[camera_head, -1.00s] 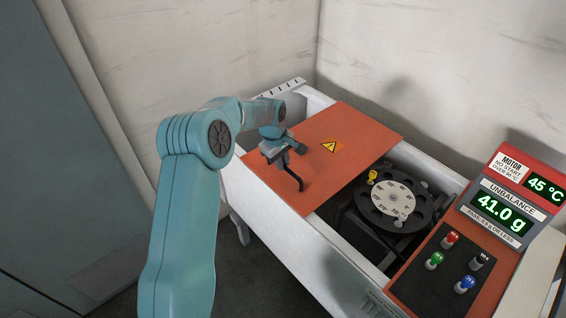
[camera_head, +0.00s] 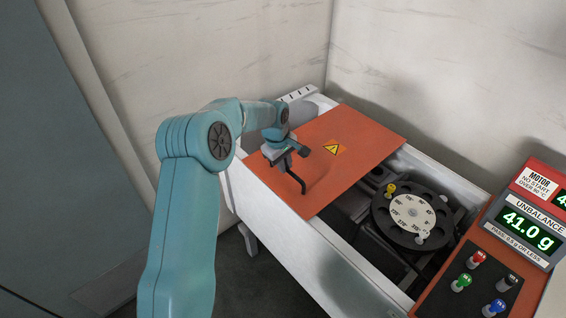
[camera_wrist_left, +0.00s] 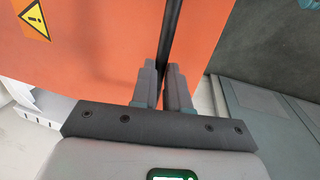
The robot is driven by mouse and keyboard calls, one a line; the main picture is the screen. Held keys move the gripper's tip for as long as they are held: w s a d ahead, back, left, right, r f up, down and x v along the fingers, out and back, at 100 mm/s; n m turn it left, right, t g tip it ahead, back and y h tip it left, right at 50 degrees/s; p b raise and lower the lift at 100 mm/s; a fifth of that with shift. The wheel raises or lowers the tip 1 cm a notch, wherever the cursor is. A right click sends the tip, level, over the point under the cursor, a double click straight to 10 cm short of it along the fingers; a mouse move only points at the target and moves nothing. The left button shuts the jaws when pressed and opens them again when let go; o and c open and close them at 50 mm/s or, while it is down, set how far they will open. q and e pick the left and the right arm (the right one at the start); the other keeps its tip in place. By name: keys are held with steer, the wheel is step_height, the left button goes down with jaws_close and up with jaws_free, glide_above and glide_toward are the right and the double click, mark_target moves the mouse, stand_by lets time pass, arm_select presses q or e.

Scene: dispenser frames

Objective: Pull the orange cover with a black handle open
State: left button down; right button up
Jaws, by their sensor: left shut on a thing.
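The orange cover (camera_head: 350,170) with a yellow warning sign lies flat over the left part of the white machine box. It also fills much of the left wrist view (camera_wrist_left: 95,60). Its black handle (camera_head: 297,181) stands near the cover's front left and shows as a dark bar in the left wrist view (camera_wrist_left: 170,35). My left gripper (camera_head: 288,156) is at the handle, and its two fingers in the left wrist view (camera_wrist_left: 164,85) are closed around the bar. The right part of the box is uncovered. My right gripper is not in view.
A black disc (camera_head: 412,214) with a white numbered face and a yellow knob sits in the uncovered part of the box. A control panel (camera_head: 480,280) with coloured buttons and a display reading 41.0 g is at the right. Pale walls stand behind.

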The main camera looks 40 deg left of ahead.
arm_select(q)
steer(key=shift+s+d+f, duration=0.1)
steer(key=shift+f, duration=0.1)
steer(key=c, duration=1.1)
jaws_free()
steer(key=shift+r, duration=0.15)
steer(key=s+r, duration=0.1)
steer(key=r, duration=0.4)
steer(key=s+r, duration=0.1)
steer(key=r, duration=0.4)
steer(key=s+r, duration=0.1)
steer(key=r, duration=0.5)
steer(key=shift+a, duration=0.25)
steer(key=shift+f, duration=0.1)
